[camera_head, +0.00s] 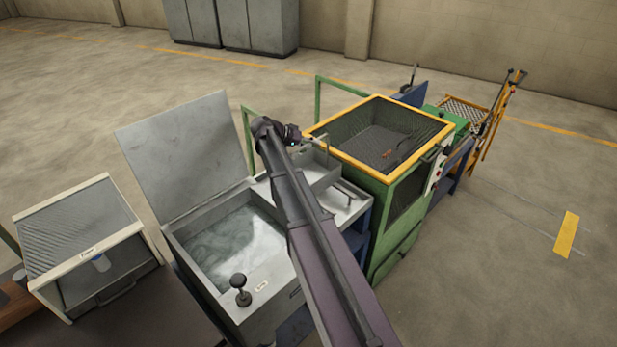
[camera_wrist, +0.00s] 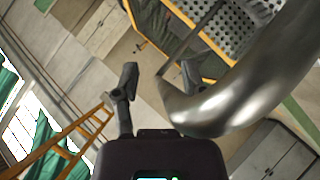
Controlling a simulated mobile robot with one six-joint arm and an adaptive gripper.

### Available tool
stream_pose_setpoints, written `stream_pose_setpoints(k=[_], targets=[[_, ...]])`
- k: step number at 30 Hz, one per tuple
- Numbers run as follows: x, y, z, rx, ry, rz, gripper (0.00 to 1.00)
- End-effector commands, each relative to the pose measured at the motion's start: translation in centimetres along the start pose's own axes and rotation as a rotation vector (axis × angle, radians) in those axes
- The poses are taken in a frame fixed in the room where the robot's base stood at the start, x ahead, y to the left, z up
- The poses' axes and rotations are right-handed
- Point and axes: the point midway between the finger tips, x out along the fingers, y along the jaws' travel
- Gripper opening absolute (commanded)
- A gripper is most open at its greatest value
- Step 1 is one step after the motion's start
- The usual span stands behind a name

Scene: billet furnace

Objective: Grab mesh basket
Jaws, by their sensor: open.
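A grey metal basket (camera_head: 322,177) stands on the light worktop between the open tank and the yellow-framed machine, partly hidden by my arm. Mesh in its walls is too small to make out. Its thin upright handle shows above it. In the wrist view, a thick, shiny bent metal bar (camera_wrist: 235,98), apparently this handle, fills the right side close to the camera. My gripper (camera_head: 314,139) is at the handle's height; in the wrist view (camera_wrist: 158,78) its fingers are apart. The bar covers part of the right finger. Whether they touch, I cannot tell.
The tank (camera_head: 236,245) with cloudy liquid has a raised lid (camera_head: 184,150) at left. The green machine with a yellow frame (camera_head: 345,155) stands close at right. A grey hooded box (camera_head: 85,240) stands at far left. Open floor lies beyond.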

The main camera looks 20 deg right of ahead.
Motion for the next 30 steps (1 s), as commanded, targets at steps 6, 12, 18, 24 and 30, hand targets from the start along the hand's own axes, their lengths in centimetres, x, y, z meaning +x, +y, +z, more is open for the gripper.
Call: stream_pose_setpoints(k=[6, 12, 18, 24, 30], targets=[[0.00, 0.00, 0.01, 0.000, 0.000, 0.000, 0.35], [0.00, 0.00, 0.01, 0.000, 0.000, 0.000, 0.00], [-0.01, 0.01, 0.00, 0.000, 0.000, 0.000, 0.00], [-0.06, 0.03, -0.03, -0.001, 0.000, -0.001, 0.00], [-0.34, 0.39, -0.30, -0.001, 0.000, 0.000, 0.00]])
